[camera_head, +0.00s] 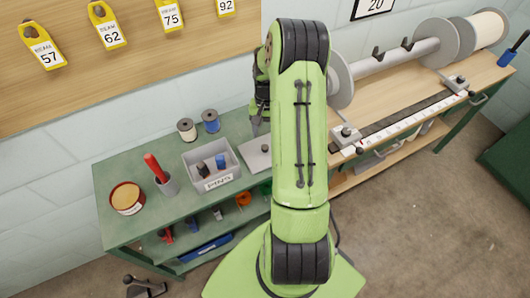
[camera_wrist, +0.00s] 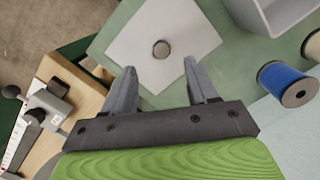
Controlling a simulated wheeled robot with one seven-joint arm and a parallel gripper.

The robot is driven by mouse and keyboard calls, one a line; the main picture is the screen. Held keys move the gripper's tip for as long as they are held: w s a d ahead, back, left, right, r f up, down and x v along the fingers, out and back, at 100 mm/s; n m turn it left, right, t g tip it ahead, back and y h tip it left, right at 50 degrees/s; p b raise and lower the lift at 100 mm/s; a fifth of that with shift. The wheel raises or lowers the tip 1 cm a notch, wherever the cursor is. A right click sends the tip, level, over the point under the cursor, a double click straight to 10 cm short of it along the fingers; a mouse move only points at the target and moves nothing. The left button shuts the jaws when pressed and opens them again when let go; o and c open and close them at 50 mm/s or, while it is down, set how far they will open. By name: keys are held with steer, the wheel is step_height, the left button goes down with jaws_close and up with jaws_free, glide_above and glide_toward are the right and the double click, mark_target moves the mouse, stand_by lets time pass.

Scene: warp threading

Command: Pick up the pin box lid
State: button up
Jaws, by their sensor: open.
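The pin box lid (camera_wrist: 182,33) is a flat light-grey plate with a round knob (camera_wrist: 161,49) in its middle. It lies flat on the green bench top, and in the head view the lid (camera_head: 253,154) is to the right of the pin box, partly hidden by my arm. The open grey pin box (camera_head: 199,157), marked "PINS", holds a dark and a blue item. My gripper (camera_wrist: 161,78) is open and empty; its fingers point toward the lid, with the knob between and beyond the fingertips in the wrist view. I cannot tell the height gap.
Two spools, one pale (camera_head: 187,129) and one blue (camera_head: 211,120), stand behind the box. A cup with a red-handled tool (camera_head: 166,184) and a round pincushion (camera_head: 127,198) stand at left. The wooden loom (camera_head: 400,90) stands to the right.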

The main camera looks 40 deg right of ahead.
mark_target(265, 147)
steer(key=f, duration=0.4)
steer(key=f+b, duration=0.1)
steer(key=f, duration=0.1)
steer(key=shift+s+a+f, duration=0.15)
steer(key=shift+a+f, duration=0.1)
steer(key=shift+a, duration=0.1)
steer(key=shift+c, duration=0.3)
jaws_close()
steer(key=shift+r, duration=0.1)
